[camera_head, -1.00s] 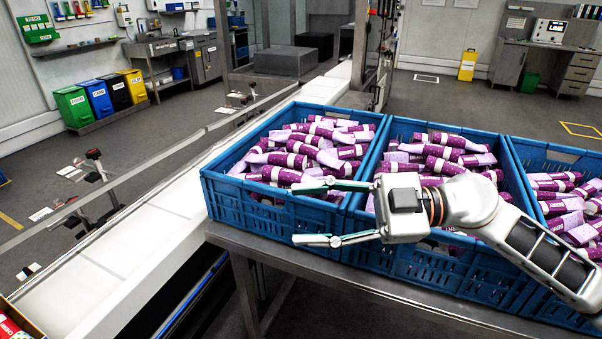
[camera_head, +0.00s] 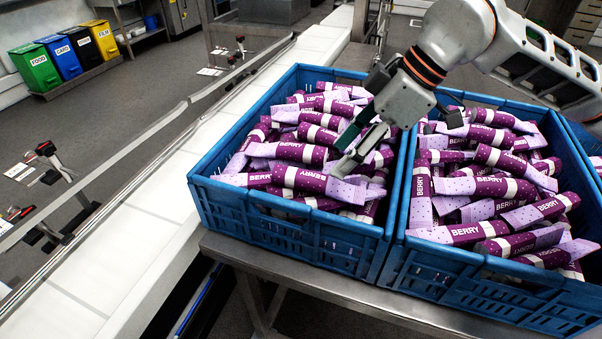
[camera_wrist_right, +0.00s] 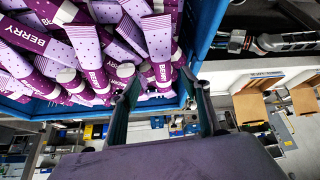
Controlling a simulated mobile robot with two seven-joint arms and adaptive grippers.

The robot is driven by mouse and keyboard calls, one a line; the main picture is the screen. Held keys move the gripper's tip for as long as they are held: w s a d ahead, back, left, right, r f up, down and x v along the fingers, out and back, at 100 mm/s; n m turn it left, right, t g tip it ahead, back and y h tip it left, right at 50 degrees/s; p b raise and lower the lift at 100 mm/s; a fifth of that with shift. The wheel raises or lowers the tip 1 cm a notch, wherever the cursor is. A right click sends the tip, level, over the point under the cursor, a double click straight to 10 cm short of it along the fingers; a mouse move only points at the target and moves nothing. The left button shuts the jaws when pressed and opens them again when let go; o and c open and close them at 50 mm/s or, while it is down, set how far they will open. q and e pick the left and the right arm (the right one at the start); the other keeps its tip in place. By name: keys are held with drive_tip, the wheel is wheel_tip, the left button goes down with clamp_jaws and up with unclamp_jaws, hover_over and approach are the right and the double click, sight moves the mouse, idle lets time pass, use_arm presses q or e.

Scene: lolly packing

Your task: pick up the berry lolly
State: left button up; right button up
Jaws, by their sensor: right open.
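Many purple berry lollies (camera_head: 300,178), with white bands and pale dotted ends, lie heaped in the left blue crate (camera_head: 288,226). More of them (camera_head: 483,187) fill the crate to its right. My right gripper (camera_head: 346,152) is open and points down over the right part of the left crate's heap, its fingertips close above or among the lollies. Contact cannot be told. In the right wrist view, its two fingers (camera_wrist_right: 163,88) stand apart, with lollies (camera_wrist_right: 85,50) beyond and to the left. No lolly shows held. My left gripper is not in view.
The crates stand side by side on a grey metal table (camera_head: 300,262). A third blue crate (camera_head: 580,140) is partly seen at right. A white conveyor (camera_head: 150,225) runs along the left. The crate walls stand close around the heap.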

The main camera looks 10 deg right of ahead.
sight(322, 176)
drive_tip(key=shift+x, duration=0.85)
drive_tip(key=p+x, duration=0.1)
drive_tip(key=x, duration=0.3)
drive_tip(key=shift+s+a+f, duration=0.15)
drive_tip(key=shift+a, duration=0.1)
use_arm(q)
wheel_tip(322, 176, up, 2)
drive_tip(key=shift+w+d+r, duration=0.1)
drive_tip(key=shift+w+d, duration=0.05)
use_arm(e)
drive_tip(key=shift+a+f, duration=0.1)
drive_tip(key=shift+f, duration=0.2)
drive_tip(key=shift+c, duration=0.5)
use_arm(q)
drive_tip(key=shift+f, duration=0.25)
use_arm(e)
drive_tip(key=c, duration=1.1)
